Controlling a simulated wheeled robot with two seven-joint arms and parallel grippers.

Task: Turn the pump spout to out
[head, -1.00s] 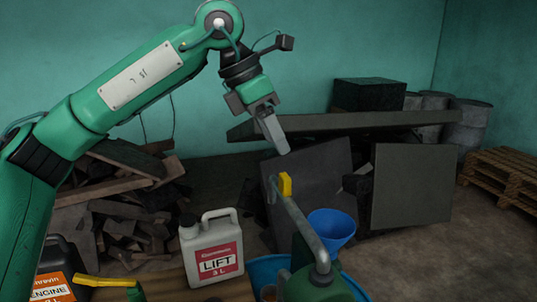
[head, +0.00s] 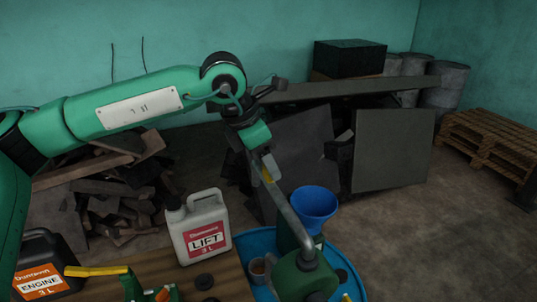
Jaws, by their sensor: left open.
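The pump (head: 303,275) has a green body and stands at the bottom centre of the head view, over a blue round drum top or tray (head: 258,241). Its grey pipe spout (head: 293,218) rises from the pump head and slants back and to the left. My right gripper is not in view.
A blue funnel (head: 315,203) stands just right of the spout. A white LIFT jug (head: 202,226) and an orange-labelled ENGINE jug (head: 42,266) stand left, by a wooden top (head: 222,274). Scrap wood and dark panels (head: 393,150) lie behind. Floor at right is clear.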

